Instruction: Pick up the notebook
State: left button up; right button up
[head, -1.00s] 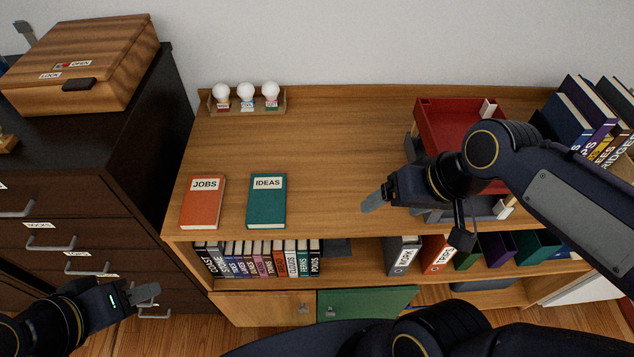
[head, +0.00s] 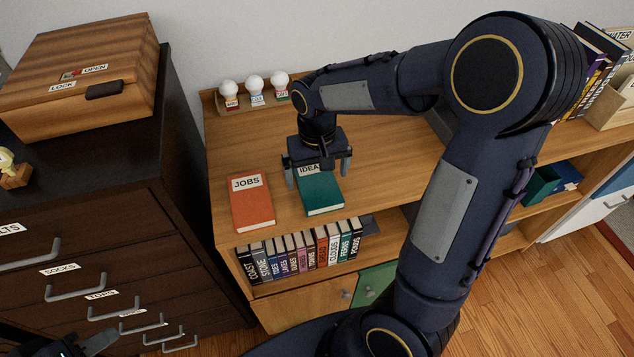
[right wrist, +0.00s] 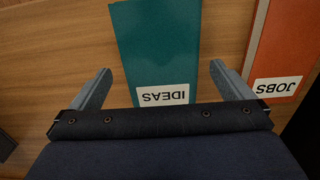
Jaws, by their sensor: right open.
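The teal notebook labelled IDEAS (head: 320,196) lies flat on the wooden desk top. The orange notebook labelled JOBS (head: 252,205) lies to its left. My right gripper (head: 318,176) is open above the far end of the teal notebook, one finger on each side of it, and hides part of its label. In the right wrist view the teal notebook (right wrist: 157,50) lies between the open fingers, and the orange notebook (right wrist: 282,45) is beyond the right-hand finger. My left gripper (head: 98,342) is at the lower left, away from the desk, only partly in view.
A row of upright books (head: 300,252) stands on the shelf below the desk top. Three white bulbs (head: 255,84) sit in a rack at the back. A dark drawer cabinet (head: 90,220) with a wooden box (head: 85,75) stands at left. My right arm hides the desk's right part.

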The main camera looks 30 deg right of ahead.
jog(key=shift+f, duration=0.85)
jog(key=shift+c, duration=0.4)
jog(key=c, duration=1)
jog(key=shift+c, duration=0.2)
jog(key=shift+r, duration=0.2)
